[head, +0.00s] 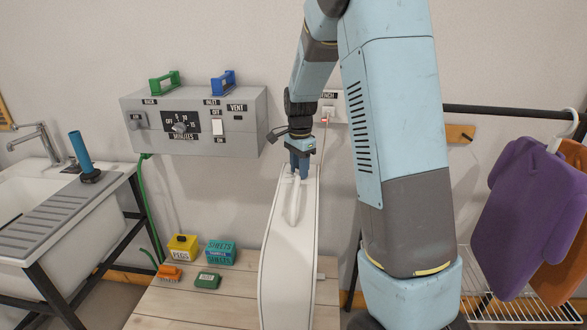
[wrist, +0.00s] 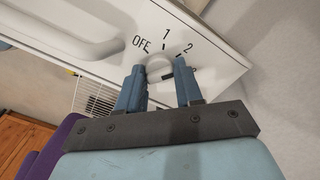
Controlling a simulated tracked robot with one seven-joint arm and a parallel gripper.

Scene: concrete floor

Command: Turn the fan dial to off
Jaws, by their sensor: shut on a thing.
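The fan dial (wrist: 157,68) is a round pale knob on a white panel (wrist: 222,65), marked OFF, 1 and 2, in the wrist view. My gripper (wrist: 160,86) is shut on it, with one blue finger on each side. A dark mark shows at the dial's lower right; I cannot tell which setting it points to. In the head view my gripper (head: 299,168) reaches down to the far end of the long white board (head: 287,240). The dial cannot be made out there.
A grey wall box (head: 245,125) carries a knob, a minutes dial and a vent switch. A sink is at left; purple and orange items (head: 515,220) hang at right.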

